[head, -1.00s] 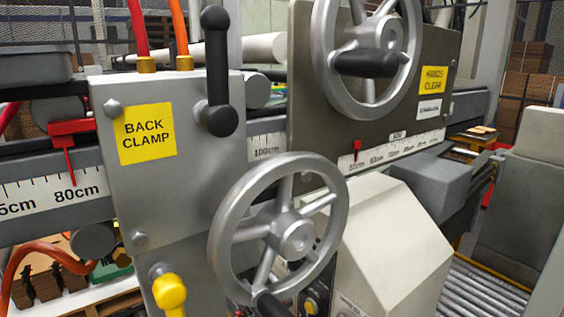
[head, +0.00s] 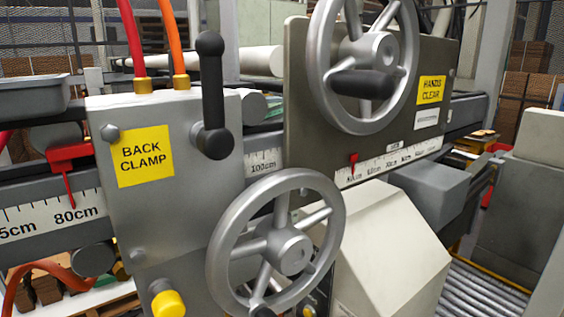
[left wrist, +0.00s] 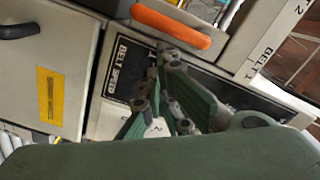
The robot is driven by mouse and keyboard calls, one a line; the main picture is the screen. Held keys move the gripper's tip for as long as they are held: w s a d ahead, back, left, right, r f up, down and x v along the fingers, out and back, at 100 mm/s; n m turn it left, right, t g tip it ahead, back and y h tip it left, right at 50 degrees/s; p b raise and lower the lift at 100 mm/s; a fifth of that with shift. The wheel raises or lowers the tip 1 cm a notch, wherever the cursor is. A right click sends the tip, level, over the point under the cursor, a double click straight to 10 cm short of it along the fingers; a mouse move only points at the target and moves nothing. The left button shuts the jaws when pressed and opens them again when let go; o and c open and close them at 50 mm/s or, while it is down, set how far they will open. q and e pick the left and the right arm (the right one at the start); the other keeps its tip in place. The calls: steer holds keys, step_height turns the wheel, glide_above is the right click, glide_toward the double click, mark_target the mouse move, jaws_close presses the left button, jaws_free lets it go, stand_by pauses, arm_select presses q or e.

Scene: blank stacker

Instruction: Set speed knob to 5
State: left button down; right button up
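A black panel lettered BELT SPEED (left wrist: 118,70) shows in the left wrist view, tilted in the picture. My left gripper (left wrist: 168,75) is right in front of it, with its green fingers pointing at the panel. The fingers cover the middle of the panel, so the speed knob and its pointer cannot be made out. Whether the fingers touch or grip anything is unclear. The head view shows neither gripper, and my right gripper is in no view.
An orange handle (left wrist: 170,24) sits just above the panel in the left wrist view. The head view shows a lower handwheel (head: 218,245), an upper handwheel (head: 319,50), a black lever (head: 212,95) and a yellow knob (head: 168,303) on the machine.

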arm_select(q)
steer(key=shift+r, duration=0.1)
steer(key=p+v, duration=0.1)
steer(key=v, duration=0.5)
steer(key=shift+w+a, duration=0.25)
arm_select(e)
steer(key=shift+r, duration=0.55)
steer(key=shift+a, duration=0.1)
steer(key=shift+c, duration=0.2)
